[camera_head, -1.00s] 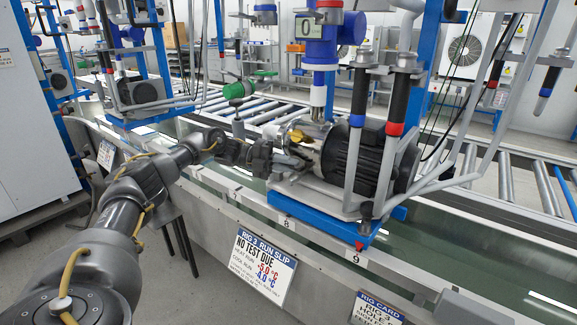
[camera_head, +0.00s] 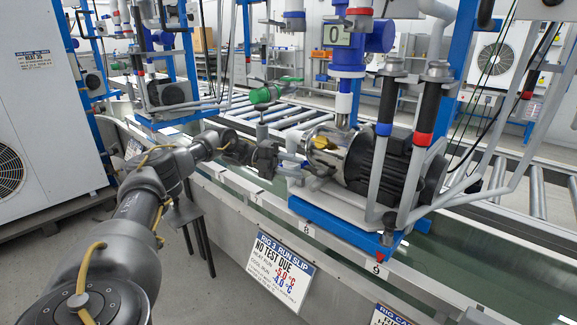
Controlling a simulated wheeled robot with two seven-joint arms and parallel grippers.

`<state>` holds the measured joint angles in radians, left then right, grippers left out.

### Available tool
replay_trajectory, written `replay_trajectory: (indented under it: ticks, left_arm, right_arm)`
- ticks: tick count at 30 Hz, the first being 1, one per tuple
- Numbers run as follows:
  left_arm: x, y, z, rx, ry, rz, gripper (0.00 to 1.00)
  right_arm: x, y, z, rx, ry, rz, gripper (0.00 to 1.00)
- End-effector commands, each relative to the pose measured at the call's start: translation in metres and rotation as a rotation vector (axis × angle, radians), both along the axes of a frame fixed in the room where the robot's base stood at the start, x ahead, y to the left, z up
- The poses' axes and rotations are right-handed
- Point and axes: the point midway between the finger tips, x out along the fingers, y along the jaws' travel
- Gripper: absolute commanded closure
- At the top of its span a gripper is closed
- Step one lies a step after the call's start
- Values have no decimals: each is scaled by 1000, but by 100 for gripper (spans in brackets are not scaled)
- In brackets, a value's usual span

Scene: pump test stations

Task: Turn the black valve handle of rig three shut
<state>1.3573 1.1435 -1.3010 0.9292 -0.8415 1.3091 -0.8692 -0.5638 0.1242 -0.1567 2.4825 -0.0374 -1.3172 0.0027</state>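Rig three stands right of centre on a blue base (camera_head: 345,231). Its pump has a shiny metal housing (camera_head: 324,146) with a brass-coloured part, and a dark ribbed motor (camera_head: 385,165). My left gripper (camera_head: 266,160) is at the pump's left end, at about housing height. It is dark and small here, and I cannot tell whether its fingers are open, shut or touching the rig. I cannot make out the black valve handle clearly; dark parts of the gripper overlap that area. My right gripper is not in view.
A green-bodied fitting (camera_head: 265,94) is behind my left gripper. Upright pipes with black sleeves (camera_head: 428,110) rise at the pump's right. A roller conveyor (camera_head: 300,115) runs behind. A "RIG 3 RUN SLIP" sign (camera_head: 280,272) hangs on the front trough. Another rig (camera_head: 170,95) stands at left.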

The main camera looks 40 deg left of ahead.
Motion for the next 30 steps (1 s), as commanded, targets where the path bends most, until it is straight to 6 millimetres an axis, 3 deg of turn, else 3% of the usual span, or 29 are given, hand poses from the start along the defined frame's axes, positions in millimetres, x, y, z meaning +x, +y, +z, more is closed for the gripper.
replay_trajectory:
  ticks: [9, 30]
  left_arm:
    - [-8, 18, 2, 0, -1, 0, 66]
    - [-7, 18, 1, 0, -1, -1, 66]
  right_arm:
    - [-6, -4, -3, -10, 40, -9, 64]
    - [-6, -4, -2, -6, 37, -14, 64]
